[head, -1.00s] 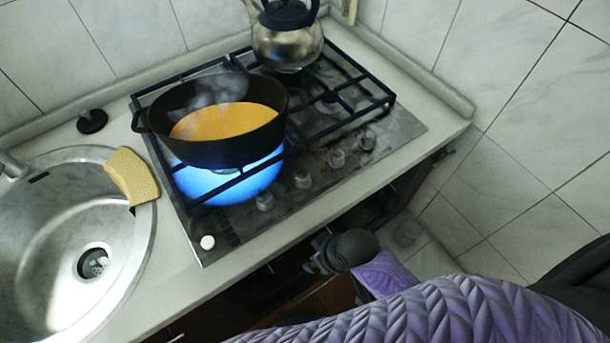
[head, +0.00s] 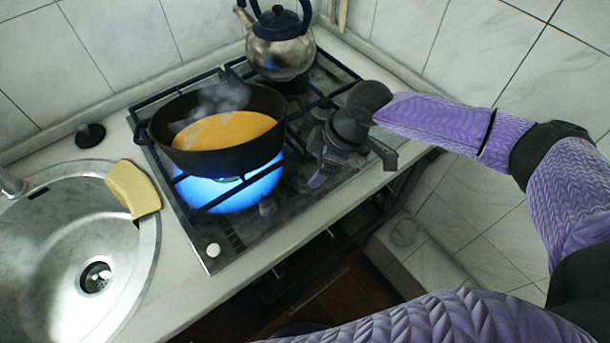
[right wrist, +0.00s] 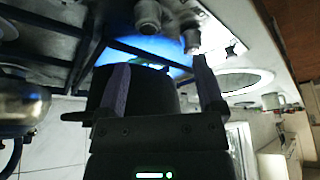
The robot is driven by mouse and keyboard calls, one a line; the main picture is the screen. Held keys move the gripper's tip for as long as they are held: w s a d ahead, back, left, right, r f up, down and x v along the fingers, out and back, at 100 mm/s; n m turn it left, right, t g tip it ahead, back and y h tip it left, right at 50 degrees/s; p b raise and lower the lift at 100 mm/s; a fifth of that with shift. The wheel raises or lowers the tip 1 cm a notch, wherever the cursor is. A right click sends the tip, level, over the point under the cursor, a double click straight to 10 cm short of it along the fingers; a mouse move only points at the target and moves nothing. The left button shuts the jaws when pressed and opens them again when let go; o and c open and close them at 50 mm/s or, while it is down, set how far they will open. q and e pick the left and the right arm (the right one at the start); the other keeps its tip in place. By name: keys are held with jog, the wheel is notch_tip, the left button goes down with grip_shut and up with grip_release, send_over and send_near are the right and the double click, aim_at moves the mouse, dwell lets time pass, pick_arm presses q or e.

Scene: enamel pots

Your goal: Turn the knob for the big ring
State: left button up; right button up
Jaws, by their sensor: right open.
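A black pot (head: 215,150) of orange, steaming food stands on the front-left burner. A large blue flame (head: 230,190) burns under it. My right gripper (head: 310,168) is open over the right part of the knob row, its fingers pointing down at the hob. In the right wrist view, two knobs (right wrist: 148,14) (right wrist: 192,40) show beyond the open fingers (right wrist: 160,65). Nothing is between the fingers, and I see no contact with a knob. My left gripper is not in view.
A steel kettle (head: 282,45) stands at the back of the hob (head: 232,262). A round sink (head: 60,240) with a yellow sponge (head: 133,188) on its rim is at left. A white button (head: 213,250) sits at the hob's front-left corner. Black grates surround the pot.

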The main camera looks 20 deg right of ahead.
aim_at(305, 178)
jog(key=b+x, duration=0.1)
jog(key=x, duration=0.1)
jog(key=b+x, duration=0.1)
jog(key=x, duration=0.2)
jog(key=w+d+b+x, duration=0.1)
jog(key=x, duration=0.2)
jog(key=shift+w+f, duration=0.1)
jog(key=shift+f, duration=0.25)
jog(key=shift+c, duration=0.3)
